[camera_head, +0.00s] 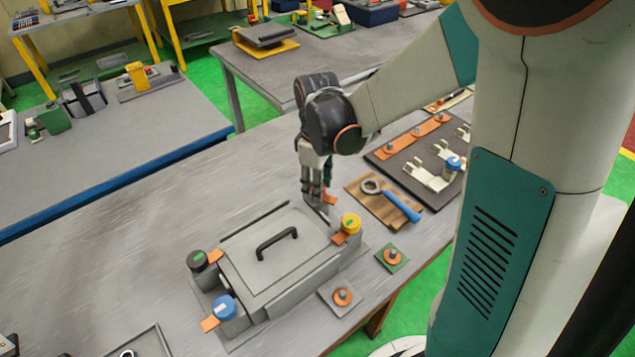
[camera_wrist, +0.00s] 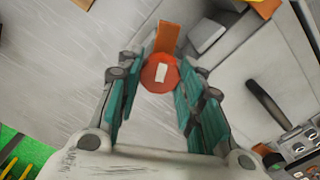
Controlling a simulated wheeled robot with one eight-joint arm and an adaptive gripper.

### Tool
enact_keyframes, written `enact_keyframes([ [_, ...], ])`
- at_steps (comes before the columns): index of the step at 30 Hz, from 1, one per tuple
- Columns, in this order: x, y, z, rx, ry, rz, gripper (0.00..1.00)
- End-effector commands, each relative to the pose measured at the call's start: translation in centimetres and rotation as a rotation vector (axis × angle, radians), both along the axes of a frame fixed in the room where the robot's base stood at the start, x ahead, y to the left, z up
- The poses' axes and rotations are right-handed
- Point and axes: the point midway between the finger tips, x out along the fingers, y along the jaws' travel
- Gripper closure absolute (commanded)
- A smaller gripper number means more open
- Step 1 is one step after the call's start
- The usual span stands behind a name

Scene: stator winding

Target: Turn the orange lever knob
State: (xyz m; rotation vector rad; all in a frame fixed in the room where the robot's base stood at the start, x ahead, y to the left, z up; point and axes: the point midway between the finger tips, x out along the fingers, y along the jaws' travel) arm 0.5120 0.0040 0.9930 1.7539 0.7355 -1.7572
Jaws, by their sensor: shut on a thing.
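The orange lever knob (camera_wrist: 160,76) is round, with a white mark on top and an orange lever arm (camera_wrist: 167,38) sticking out from it. It stands at the far corner of a grey box (camera_head: 273,244) with a black handle. My gripper (camera_head: 315,190) reaches down over that corner, and its teal fingers stand on both sides of the knob in the wrist view. The gripper is shut on the knob. In the head view the fingers hide most of the knob, and only a bit of orange lever (camera_head: 330,199) shows beside them.
The box's other corners carry a yellow knob (camera_head: 350,224), a black knob (camera_head: 197,261) and a blue knob (camera_head: 225,308), each with an orange lever. A ring wrench with blue handle (camera_head: 402,206) lies on a wooden board to the right.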

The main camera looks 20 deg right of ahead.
Motion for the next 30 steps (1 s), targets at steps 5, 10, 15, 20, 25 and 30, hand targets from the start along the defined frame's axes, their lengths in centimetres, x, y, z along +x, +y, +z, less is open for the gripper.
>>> enact_keyframes([
  [5, 0.27, 0.13, 0.17, 0.003, -0.004, -0.164, 0.89],
  [10, 0.31, 0.13, 0.18, 0.003, -0.005, -0.326, 0.89],
  [15, 0.34, 0.13, 0.19, 0.003, -0.006, -0.488, 0.89],
  [20, 0.37, 0.12, 0.19, 0.003, -0.005, -0.639, 0.89],
  [25, 0.39, 0.11, 0.20, 0.003, -0.006, -0.801, 0.89],
  [30, 0.41, 0.09, 0.20, 0.003, -0.006, -0.963, 0.89],
])
